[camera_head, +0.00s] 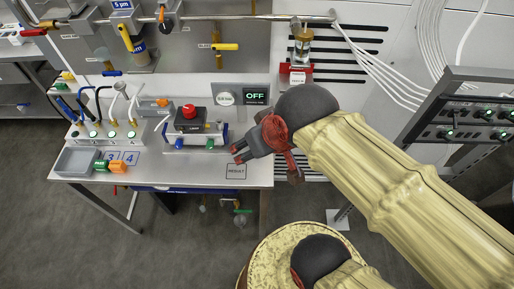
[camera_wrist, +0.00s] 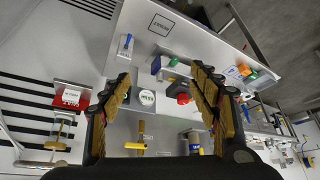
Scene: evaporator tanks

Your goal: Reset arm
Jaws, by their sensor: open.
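My arm, in a cream cover, reaches in from the right in the head view. My gripper (camera_head: 240,153) is above the right part of the workbench (camera_head: 160,172), near the square marked RESULT (camera_head: 236,171). In the wrist view my gripper (camera_wrist: 165,85) shows two dark fingers with tan pads, spread wide apart. Nothing is between the fingers. Just left of the gripper in the head view is a device with a red knob (camera_head: 189,112); the red knob also shows in the wrist view (camera_wrist: 183,98).
A grey tray (camera_head: 77,162), green and orange blocks (camera_head: 110,165) and a row of cabled connectors (camera_head: 103,130) are on the bench's left. An OFF display (camera_head: 255,96) is behind. A control rack (camera_head: 470,115) stands right. Dark floor (camera_head: 60,240) lies open in front.

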